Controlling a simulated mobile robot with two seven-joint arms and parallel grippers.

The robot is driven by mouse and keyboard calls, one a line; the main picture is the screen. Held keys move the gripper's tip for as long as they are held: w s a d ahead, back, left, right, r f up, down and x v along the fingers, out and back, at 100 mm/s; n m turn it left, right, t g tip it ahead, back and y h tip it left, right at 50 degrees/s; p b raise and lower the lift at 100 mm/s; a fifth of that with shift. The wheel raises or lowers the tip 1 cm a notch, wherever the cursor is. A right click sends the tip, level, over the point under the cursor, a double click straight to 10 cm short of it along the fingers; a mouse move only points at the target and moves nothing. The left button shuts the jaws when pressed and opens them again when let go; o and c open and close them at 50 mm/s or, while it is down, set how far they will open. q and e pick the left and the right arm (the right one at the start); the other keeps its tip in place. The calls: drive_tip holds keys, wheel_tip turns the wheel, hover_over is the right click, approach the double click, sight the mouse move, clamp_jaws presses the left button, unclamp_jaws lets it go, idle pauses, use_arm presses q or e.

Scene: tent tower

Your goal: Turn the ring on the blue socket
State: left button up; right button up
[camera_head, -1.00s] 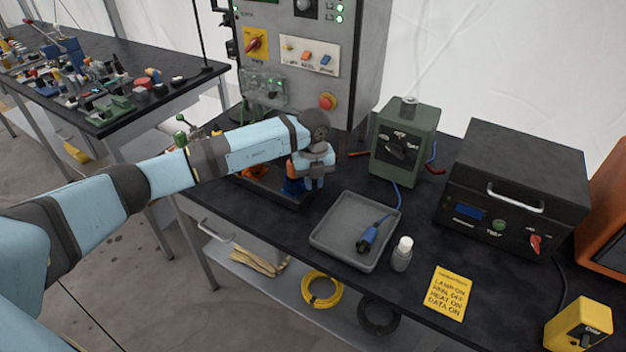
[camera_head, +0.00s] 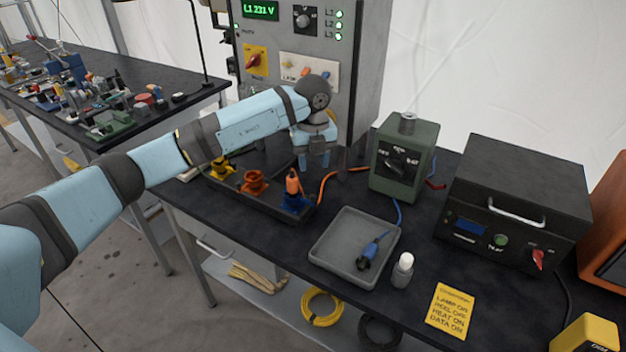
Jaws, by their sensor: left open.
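The blue socket (camera_head: 295,204) sits at the right end of a dark tray-like holder on the bench. An orange plug (camera_head: 293,182) stands upright in it, with an orange cable running off to the right. The ring on the socket is too small to make out clearly. My left gripper (camera_head: 318,162) is open, above and slightly to the right of the plug, pointing down and apart from it. My right gripper is not in view.
An orange socket (camera_head: 254,182) and a yellow socket (camera_head: 221,167) share the holder. A grey tray (camera_head: 330,262) with a blue connector (camera_head: 371,250), a white-capped bottle (camera_head: 402,270), a green box (camera_head: 404,157) and a black case (camera_head: 515,195) stand to the right. The grey panel cabinet (camera_head: 362,65) rises behind.

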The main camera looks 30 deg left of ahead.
use_arm(q)
drive_tip(key=shift+r, duration=1.35)
drive_tip(key=s+d+f+m+g+h+p, duration=0.1)
drive_tip(key=s+d+f+m+h, duration=0.2)
drive_tip(key=d, duration=0.5)
drive_tip(key=s+d+f+g+h+p, duration=0.1)
drive_tip(key=s+d+f+h+p, duration=0.15)
drive_tip(key=s+d+h, duration=0.4)
drive_tip(key=s+d+r+n+t+h+p, duration=0.3)
drive_tip(key=s+d+n+t+h, duration=0.15)
drive_tip(key=d+h, duration=0.55)
drive_tip(key=s+a+f+n+t+y+p, duration=0.2)
drive_tip(key=s+a+f+n+t+y, duration=0.2)
drive_tip(key=s+a+f+n+y, duration=0.3)
drive_tip(key=s+a+f+n+t+y+p, duration=0.3)
drive_tip(key=s+a+f+n+y, duration=0.4)
drive_tip(key=s+n, duration=0.5)
wheel_tip(320, 180, down, 4)
drive_tip(key=n+t+y, duration=0.1)
drive_tip(key=n+y, duration=0.1)
drive_tip(key=n, duration=0.2)
drive_tip(key=shift+r, duration=0.25)
